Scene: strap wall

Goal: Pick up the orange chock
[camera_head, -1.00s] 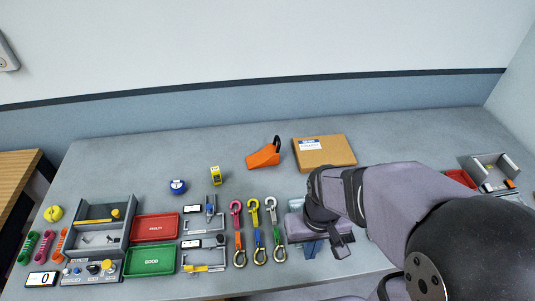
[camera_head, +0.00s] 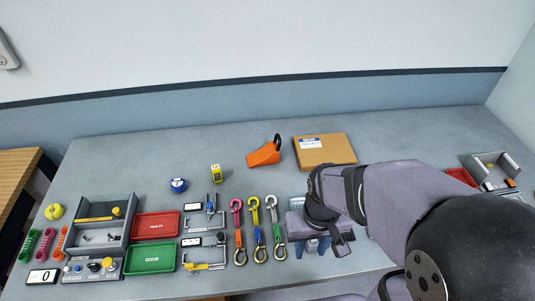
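The orange chock (camera_head: 263,156) lies on the grey table toward the back, left of a cardboard box. It is a wedge with a dark loop handle at its upper right end. My gripper (camera_head: 318,245) is near the table's front, right of the row of hooks, well apart from the chock. The wrist covers much of the gripper, and its fingers are too small to tell open from shut. Nothing is seen held in it.
The cardboard box (camera_head: 325,155) lies close to the chock's right. A yellow device (camera_head: 215,173) and a blue round item (camera_head: 178,185) stand to its left. Coloured hooks (camera_head: 256,230), a red tray (camera_head: 156,225) and a green tray (camera_head: 150,258) fill the front. Table in front of the chock is clear.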

